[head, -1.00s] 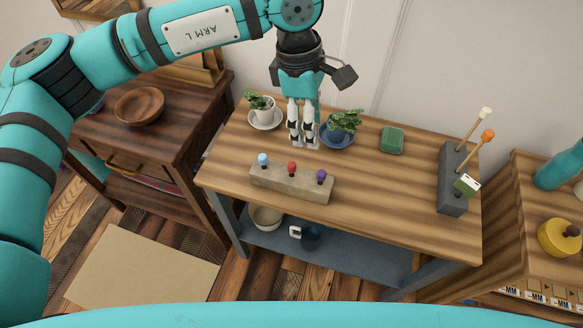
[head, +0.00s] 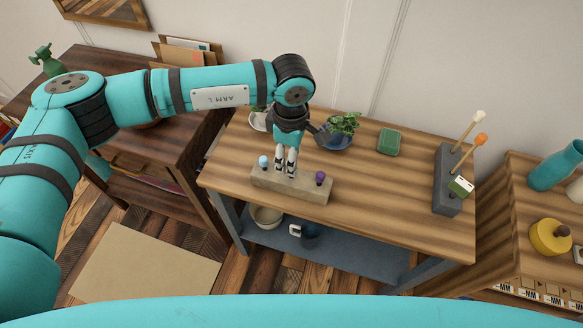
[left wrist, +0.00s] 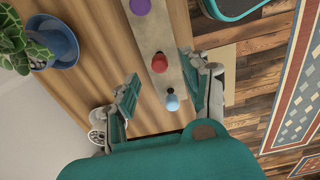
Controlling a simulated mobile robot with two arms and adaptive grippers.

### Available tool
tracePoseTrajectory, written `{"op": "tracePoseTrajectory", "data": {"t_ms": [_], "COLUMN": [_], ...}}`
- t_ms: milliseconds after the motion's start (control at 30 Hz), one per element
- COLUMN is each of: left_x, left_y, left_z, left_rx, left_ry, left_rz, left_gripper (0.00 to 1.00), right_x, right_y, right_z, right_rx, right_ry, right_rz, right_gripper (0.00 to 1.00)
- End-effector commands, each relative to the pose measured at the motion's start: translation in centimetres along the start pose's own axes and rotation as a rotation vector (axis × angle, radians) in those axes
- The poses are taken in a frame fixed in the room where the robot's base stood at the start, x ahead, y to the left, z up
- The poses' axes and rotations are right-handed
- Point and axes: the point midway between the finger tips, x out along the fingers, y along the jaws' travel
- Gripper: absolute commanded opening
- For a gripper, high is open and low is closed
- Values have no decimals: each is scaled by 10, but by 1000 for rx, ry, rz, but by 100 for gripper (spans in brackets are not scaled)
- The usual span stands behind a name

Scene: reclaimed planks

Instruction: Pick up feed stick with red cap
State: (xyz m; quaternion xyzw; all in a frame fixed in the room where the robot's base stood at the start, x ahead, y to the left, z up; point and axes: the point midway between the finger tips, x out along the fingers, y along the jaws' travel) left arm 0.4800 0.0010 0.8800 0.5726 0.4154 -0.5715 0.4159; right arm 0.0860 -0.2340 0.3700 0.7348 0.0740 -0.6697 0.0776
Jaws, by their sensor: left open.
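A wooden block (head: 306,192) on the table holds several feed sticks in a row. The red cap (left wrist: 159,62) shows in the left wrist view, between a purple cap (left wrist: 140,6) and a light blue cap (left wrist: 172,101). In the head view the light blue cap (head: 263,161) and purple cap (head: 320,177) show, while my gripper hides the red one. My left gripper (head: 286,172) is open and points down over the middle of the block. In the left wrist view its fingers (left wrist: 160,88) are spread to either side of the row, with the red cap between them in the picture.
Behind the block stand a plant in a blue pot (head: 336,139) and a partly hidden white pot (head: 259,121). A green box (head: 388,141) and a grey holder (head: 446,190) with sticks are farther right. The table between block and holder is clear.

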Motion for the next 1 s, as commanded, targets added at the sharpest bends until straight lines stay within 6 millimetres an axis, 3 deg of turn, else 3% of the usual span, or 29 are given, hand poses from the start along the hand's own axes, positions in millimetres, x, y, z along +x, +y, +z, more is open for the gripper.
{"op": "tracePoseTrajectory", "data": {"t_ms": [133,300,567,867,1000], "left_x": [21,41,45,44,44], "left_y": [-1,0,0,0,0], "left_z": [1,1,1,0,0], "left_rx": [0,0,1,0,0], "left_ry": [0,-1,-1,-1,-1], "left_rz": [-6,-3,-2,-2,-1], "left_gripper": [47,47,47,8,5], "right_x": [-14,-16,-15,-15,-16], "right_y": [0,1,1,2,2], "right_z": [-1,-1,-1,-1,-1], "right_rx": [0,0,0,0,0], "right_ry": [0,0,0,-1,-1], "right_rz": [0,1,1,2,2], "right_gripper": [40,40,40,40,40]}}
